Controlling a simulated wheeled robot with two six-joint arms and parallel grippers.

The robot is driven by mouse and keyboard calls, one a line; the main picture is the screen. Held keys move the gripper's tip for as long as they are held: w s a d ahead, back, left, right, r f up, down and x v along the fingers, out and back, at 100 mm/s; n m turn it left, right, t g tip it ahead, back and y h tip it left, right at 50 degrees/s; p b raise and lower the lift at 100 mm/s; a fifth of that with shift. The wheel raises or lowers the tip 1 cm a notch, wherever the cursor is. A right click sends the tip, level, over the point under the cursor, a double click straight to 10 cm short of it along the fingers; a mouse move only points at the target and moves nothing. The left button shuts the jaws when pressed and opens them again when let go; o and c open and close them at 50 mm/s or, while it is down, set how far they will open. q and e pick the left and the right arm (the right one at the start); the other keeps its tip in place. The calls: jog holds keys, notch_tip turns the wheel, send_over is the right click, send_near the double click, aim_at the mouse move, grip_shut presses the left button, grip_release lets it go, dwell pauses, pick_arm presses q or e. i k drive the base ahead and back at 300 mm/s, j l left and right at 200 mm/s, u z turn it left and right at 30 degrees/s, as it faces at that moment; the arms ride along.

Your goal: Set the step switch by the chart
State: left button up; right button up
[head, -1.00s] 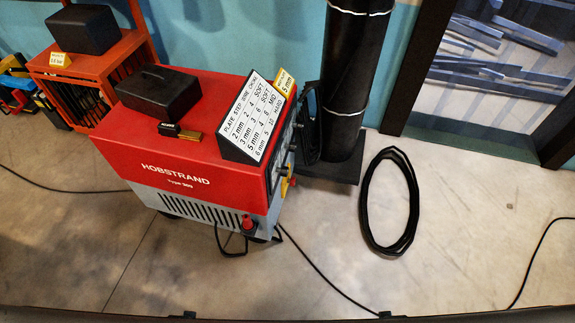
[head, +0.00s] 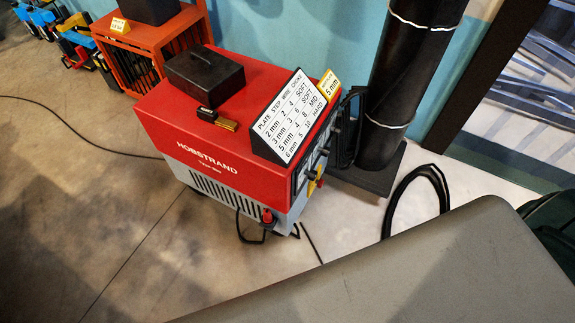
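The red and grey welding machine (head: 215,150), marked HOBSTRAND, stands on the floor left of centre. A white chart (head: 291,118) slopes on its top right edge, with columns plate, step, wire and choke. Its 5 mm row seems to read 4, 8, MID. A yellow tag (head: 329,85) reading 5 mm stands behind the chart. The control panel (head: 309,168) on the machine's right side shows at a steep angle, with dark knobs. I cannot tell which knob is the step switch or where it points. Neither of my grippers is in view.
A black box (head: 204,75) and a small brass-coloured block (head: 226,124) lie on the machine's top. A black cylinder (head: 412,65) stands behind the panel side, near a coiled cable (head: 416,178). A large grey shape close to the camera hides the lower right.

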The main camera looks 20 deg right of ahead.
aim_at(311, 175)
jog(key=l+u, duration=0.25)
jog(key=l, duration=0.45)
jog(key=l+u, duration=0.2)
jog(key=l, duration=0.55)
jog(key=l+u, duration=0.25)
jog(key=l, duration=0.5)
jog(key=k+l+u, duration=0.2)
jog(key=l, duration=0.5)
jog(key=i, duration=0.1)
